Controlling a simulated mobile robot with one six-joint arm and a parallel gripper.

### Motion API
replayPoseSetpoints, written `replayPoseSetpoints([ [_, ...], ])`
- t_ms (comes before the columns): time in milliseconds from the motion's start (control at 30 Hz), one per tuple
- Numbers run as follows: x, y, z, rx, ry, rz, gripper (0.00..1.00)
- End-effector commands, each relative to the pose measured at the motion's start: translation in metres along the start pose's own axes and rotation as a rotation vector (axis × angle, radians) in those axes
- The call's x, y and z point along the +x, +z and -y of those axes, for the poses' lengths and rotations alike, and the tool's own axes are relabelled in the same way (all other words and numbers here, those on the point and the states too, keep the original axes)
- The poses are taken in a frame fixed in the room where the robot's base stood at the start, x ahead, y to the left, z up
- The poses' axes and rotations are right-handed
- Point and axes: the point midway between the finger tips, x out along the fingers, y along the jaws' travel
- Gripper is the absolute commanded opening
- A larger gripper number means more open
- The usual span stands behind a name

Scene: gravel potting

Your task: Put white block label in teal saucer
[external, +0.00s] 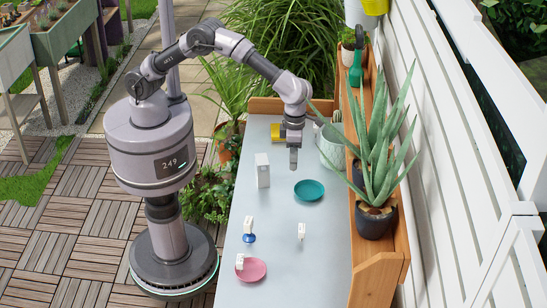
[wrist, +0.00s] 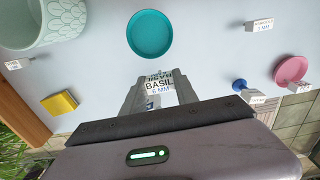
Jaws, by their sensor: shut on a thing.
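My gripper (external: 293,162) hangs above the table, just behind and left of the teal saucer (external: 309,190). In the wrist view my gripper (wrist: 158,97) is shut on a white block label (wrist: 159,86) printed "BASIL" and "6 MM". The held label is hard to make out in the external view. The teal saucer in the wrist view (wrist: 150,36) looks empty and lies apart from the fingertips.
A pink saucer (external: 251,271) with a white label, a blue stand (external: 249,238) with a label, and a loose label (external: 301,231) are toward the front. A tall white box (external: 262,171) stands left. A yellow block (wrist: 60,103) and pale green pot (wrist: 44,22) are at the back.

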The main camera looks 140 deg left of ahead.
Motion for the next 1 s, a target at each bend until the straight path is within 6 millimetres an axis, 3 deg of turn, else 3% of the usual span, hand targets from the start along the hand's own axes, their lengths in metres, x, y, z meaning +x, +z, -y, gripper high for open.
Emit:
replayPoseSetpoints([
  [67,-0.004,0.017,-0.007,0.007,0.001,0.002,0.0],
  [167,0.001,0.026,-0.011,0.015,0.001,0.003,0.0],
  [600,0.094,0.027,-0.011,0.015,0.001,0.003,0.0],
  [967,0.1,0.028,-0.01,0.015,0.0,0.006,0.0],
  [1000,0.1,0.028,-0.01,0.015,0.0,0.006,0.37],
])
